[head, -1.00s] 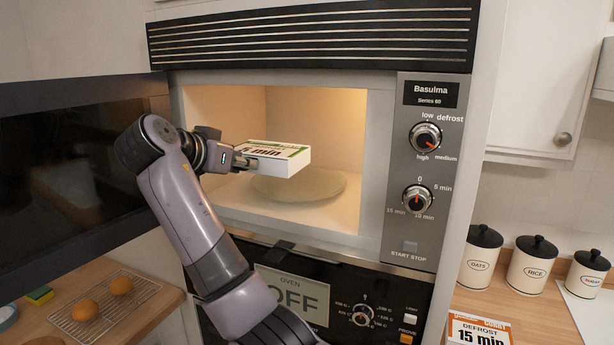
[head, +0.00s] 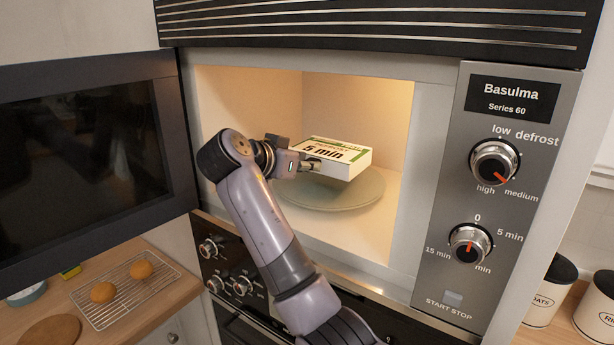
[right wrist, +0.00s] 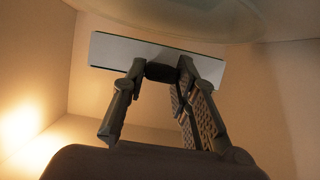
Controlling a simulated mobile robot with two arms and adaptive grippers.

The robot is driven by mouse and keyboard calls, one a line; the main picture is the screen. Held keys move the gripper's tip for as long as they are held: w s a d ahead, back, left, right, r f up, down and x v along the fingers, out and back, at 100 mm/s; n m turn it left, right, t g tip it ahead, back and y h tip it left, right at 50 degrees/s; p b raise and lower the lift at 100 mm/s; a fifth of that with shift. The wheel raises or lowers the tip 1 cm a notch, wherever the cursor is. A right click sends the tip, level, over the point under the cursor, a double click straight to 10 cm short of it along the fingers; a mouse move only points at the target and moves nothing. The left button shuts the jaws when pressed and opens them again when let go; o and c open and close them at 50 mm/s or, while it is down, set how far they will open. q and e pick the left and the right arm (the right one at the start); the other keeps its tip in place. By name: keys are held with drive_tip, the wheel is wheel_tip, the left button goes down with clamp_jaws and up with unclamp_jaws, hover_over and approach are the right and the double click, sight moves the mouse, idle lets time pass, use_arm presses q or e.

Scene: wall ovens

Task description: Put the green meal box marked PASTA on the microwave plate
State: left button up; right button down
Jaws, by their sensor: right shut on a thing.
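The green-and-white meal box (head: 338,158) shows "5 min" on its top; I cannot clearly read the word PASTA. My right gripper (head: 310,165) is shut on its near left edge and holds it roughly level inside the open microwave. The round microwave plate (head: 345,198) lies below the box, with a visible gap between them. In the right wrist view, my right gripper (right wrist: 160,72) grips the box, seen as a pale edge (right wrist: 110,50), and the plate (right wrist: 185,18) shows at the top. My left gripper is not in view.
The microwave door (head: 85,150) stands open at the left. The control panel (head: 490,200) is right of the opening. Below are oven knobs (head: 242,286). A wire rack with buns (head: 125,292) sits on the left counter, and canisters (head: 548,290) stand at the lower right.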

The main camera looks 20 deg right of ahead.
sight(306, 198)
drive_tip(key=f, duration=0.1)
drive_tip(key=f+p, duration=0.1)
drive_tip(key=f, duration=0.2)
drive_tip(key=shift+w+d, duration=0.15)
drive_tip(key=shift+d, duration=0.1)
drive_tip(key=shift+f, duration=0.2)
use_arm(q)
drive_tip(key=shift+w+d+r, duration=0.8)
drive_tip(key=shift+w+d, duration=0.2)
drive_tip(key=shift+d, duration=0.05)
use_arm(e)
drive_tip(key=c, duration=1.3)
unclamp_jaws()
drive_tip(key=shift+a, duration=0.1)
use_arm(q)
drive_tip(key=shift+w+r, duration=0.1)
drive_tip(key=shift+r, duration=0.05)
use_arm(e)
drive_tip(key=shift+r, duration=0.2)
